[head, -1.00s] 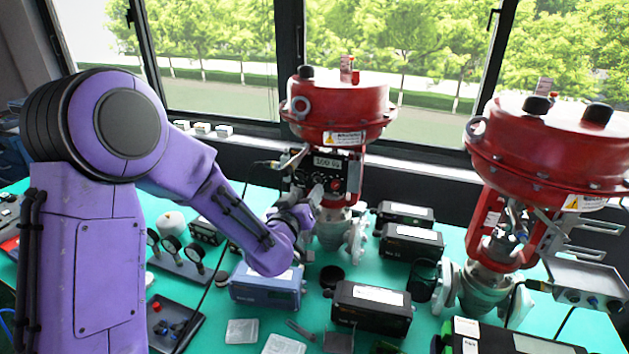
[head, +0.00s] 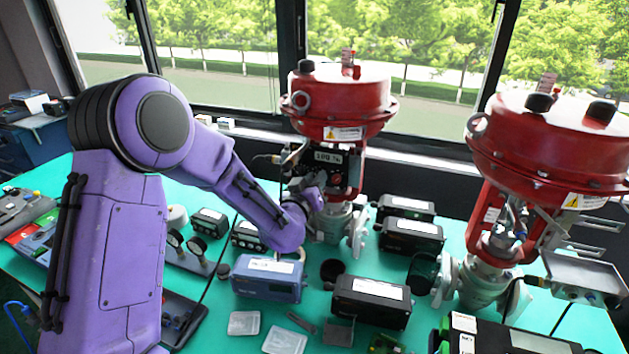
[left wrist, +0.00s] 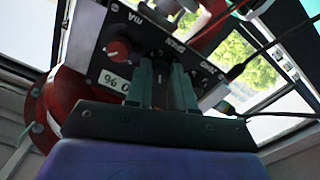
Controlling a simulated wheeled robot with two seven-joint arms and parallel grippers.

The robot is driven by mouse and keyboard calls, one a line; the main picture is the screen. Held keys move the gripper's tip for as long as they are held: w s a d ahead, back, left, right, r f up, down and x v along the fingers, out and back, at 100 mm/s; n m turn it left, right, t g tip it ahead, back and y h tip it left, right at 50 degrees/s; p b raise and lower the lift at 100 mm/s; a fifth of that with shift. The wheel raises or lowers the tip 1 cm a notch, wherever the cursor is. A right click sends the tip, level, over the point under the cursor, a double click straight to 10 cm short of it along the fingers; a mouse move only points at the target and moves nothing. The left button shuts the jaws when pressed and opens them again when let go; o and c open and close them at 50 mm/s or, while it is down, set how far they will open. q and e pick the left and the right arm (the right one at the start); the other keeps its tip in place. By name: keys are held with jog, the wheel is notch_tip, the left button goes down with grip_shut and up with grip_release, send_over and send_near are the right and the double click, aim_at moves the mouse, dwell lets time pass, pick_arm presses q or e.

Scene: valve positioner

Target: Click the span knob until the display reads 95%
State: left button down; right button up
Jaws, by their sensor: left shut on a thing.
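The positioner (head: 313,177) is a dark box on the left red valve. Its display (head: 328,157) reads 100 %; the end of that reading shows in the left wrist view (left wrist: 113,81). A red knob (head: 337,179) sits below the display, and beside the M/A label in the left wrist view (left wrist: 120,50). My left gripper (head: 311,186) is at the positioner's lower front. In the left wrist view its fingers (left wrist: 170,72) are close together by the SPAN label (left wrist: 173,45), shut on what appears to be the span knob, which they hide. My right gripper is out of view.
A second red valve (head: 545,150) stands at the right. Several dark boxes (head: 370,300) and a blue box (head: 267,278) lie on the teal table (head: 225,345) in front of the left valve. Gauges (head: 187,250) stand left of it. A thin cable (left wrist: 270,45) crosses the left wrist view.

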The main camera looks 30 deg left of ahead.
pick_arm(q)
jog(key=shift+n, duration=0.3)
jog(key=shift+n+b, duration=0.35)
jog(key=shift+n, duration=2.15)
jog(key=c, duration=1)
grip_release()
jog(key=shift+o, duration=0.2)
jog(key=shift+s, duration=0.1)
